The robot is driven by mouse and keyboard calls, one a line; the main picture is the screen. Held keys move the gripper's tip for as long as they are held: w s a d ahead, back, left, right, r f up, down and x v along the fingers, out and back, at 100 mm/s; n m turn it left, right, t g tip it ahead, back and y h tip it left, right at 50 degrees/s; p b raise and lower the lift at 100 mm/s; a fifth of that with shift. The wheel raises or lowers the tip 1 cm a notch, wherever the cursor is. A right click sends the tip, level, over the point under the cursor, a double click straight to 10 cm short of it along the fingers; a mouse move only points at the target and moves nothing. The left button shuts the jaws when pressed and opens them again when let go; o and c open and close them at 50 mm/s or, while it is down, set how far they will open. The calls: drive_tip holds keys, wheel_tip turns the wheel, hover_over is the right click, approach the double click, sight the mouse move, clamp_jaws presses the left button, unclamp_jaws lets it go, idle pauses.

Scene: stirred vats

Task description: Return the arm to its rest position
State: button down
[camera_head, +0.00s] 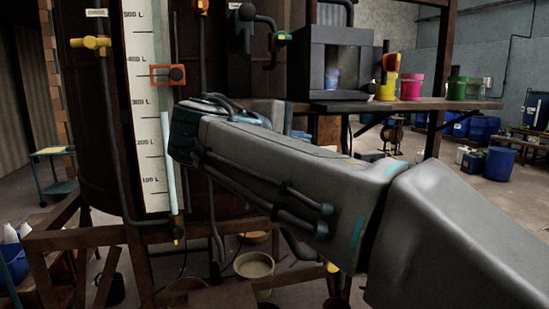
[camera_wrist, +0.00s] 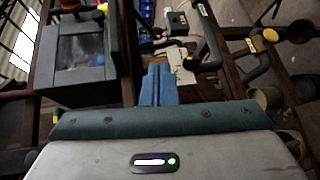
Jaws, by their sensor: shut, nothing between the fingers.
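My arm stretches from the lower right of the head view toward the vat, a bulky grey shape across the middle. The fingers of my gripper are hidden behind the arm in the head view. In the wrist view my gripper (camera_wrist: 159,72) shows as two blue fingers pressed together with nothing between them. The large dark vat (camera_head: 90,130) stands at the left of the head view, with a white level scale (camera_head: 143,60) marked in litres on its front.
A shelf (camera_head: 440,104) at the upper right holds a dark box (camera_head: 340,55) and several coloured pots. A red slider (camera_head: 167,75) and yellow valve (camera_head: 90,43) are on the vat. Wooden beams (camera_head: 80,240) and buckets (camera_head: 254,266) lie below. Open floor shows at right.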

drive_tip(key=s+d+f+m+g+y, duration=0.1)
drive_tip(key=s+d+f+g+y, duration=0.15)
drive_tip(key=d+f, duration=0.6)
drive_tip(key=s+d+f+m+g+y, duration=0.1)
drive_tip(key=s+f+m+g+y, duration=0.1)
drive_tip(key=s+f, duration=0.3)
drive_tip(key=s+d+f+m+g+y, duration=0.1)
drive_tip(key=s+f, duration=0.5)
drive_tip(key=f, duration=0.7)
drive_tip(key=s+d+f+m+g+y, duration=0.1)
drive_tip(key=s+f+m+g+y, duration=0.2)
drive_tip(key=s+f+m, duration=0.3)
drive_tip(key=shift+f+m+y, duration=0.4)
drive_tip(key=shift+f+y, duration=0.35)
drive_tip(key=shift+f, duration=0.95)
drive_tip(key=shift+a, duration=0.1)
